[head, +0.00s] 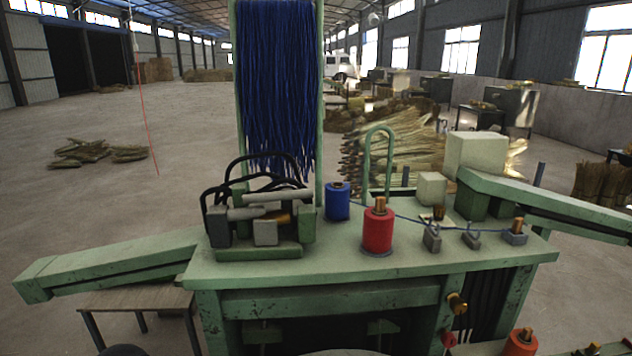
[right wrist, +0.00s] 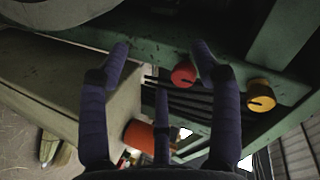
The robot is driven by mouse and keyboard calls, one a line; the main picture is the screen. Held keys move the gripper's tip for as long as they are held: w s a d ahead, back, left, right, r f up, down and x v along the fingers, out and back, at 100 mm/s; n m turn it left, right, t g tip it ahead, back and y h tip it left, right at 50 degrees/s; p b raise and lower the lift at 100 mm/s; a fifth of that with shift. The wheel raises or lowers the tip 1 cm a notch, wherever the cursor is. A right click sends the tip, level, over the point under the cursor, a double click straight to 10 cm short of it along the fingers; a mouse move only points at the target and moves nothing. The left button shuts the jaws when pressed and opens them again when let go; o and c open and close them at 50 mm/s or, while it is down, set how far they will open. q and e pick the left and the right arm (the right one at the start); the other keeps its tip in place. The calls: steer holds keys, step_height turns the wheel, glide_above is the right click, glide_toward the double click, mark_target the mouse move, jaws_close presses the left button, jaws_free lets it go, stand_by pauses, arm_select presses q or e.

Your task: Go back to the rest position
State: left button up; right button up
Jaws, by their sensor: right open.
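My right gripper (right wrist: 160,52) shows only in the right wrist view. Its two dark purple fingers are spread wide with nothing between them. Beyond the fingertips are the green frame of the winding machine, a red knob (right wrist: 184,74) and a yellow-orange knob (right wrist: 260,95). The fingers appear apart from the frame and the knobs. My left gripper is in neither view. In the head view the green machine table (head: 350,262) stands in front of me, with no gripper over it.
On the table are a red spool (head: 378,230), a blue spool (head: 337,203) and a clamp mechanism (head: 262,225). Blue strands (head: 275,80) hang behind. Green beams (head: 105,268) reach out to both sides. An orange spool (head: 520,343) is low at right; in the wrist view an orange-red cylinder (right wrist: 143,134) is near the fingers.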

steer(key=s+a+f+n+g+y, duration=0.1)
steer(key=s+a+f+g, duration=0.1)
steer(key=a+f, duration=0.35)
steer(key=s+a+f+n+g, duration=0.1)
steer(key=s+a+f+g, duration=0.25)
steer(key=f, duration=0.35)
steer(key=s+a+f+n+g, duration=0.2)
steer(key=s+a+f+g, duration=0.2)
steer(key=s, duration=0.5)
steer(key=s+a+f+n+g+y, duration=0.1)
steer(key=s+a+f+n+g, duration=0.2)
steer(key=s+a+f, duration=0.5)
steer(key=shift+s+a+f+g+y, duration=0.15)
steer(key=shift+s+a+g+y, duration=0.25)
steer(key=shift+s+a, duration=0.55)
steer(key=shift+w, duration=0.1)
